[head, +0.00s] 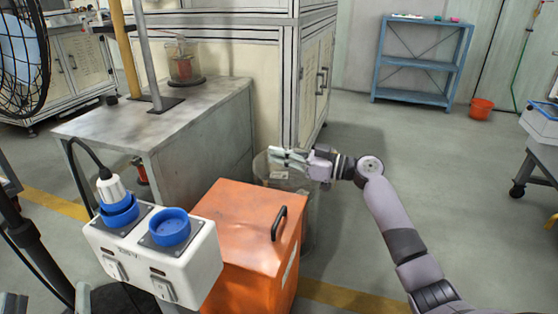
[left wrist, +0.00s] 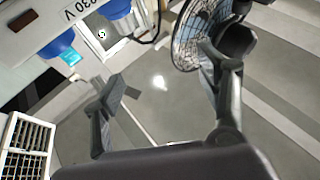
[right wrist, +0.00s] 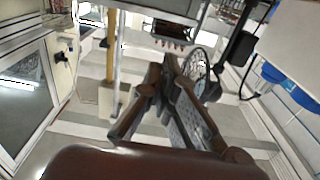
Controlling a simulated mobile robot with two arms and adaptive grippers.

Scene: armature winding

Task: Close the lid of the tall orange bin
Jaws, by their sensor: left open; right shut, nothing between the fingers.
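The tall orange bin (head: 252,283) stands at the lower middle of the head view, partly hidden by the white socket box. Its orange lid (head: 240,215), with a black handle (head: 279,223), lies down over the top; I see no clear gap under it. My right gripper (head: 276,156) is beyond the lid, apart from it, above a clear cylinder. In the right wrist view its fingers (right wrist: 168,72) come together with nothing between them. My left gripper shows in the left wrist view (left wrist: 165,108), fingers wide apart and empty, below the socket box. The bin is not in either wrist view.
The white socket box (head: 158,258) with blue sockets stands in front of the bin's left side. A grey metal table (head: 165,125) is behind to the left. The clear cylinder (head: 306,205) stands behind the bin. A fan (head: 22,60) is at far left. Floor to the right is open.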

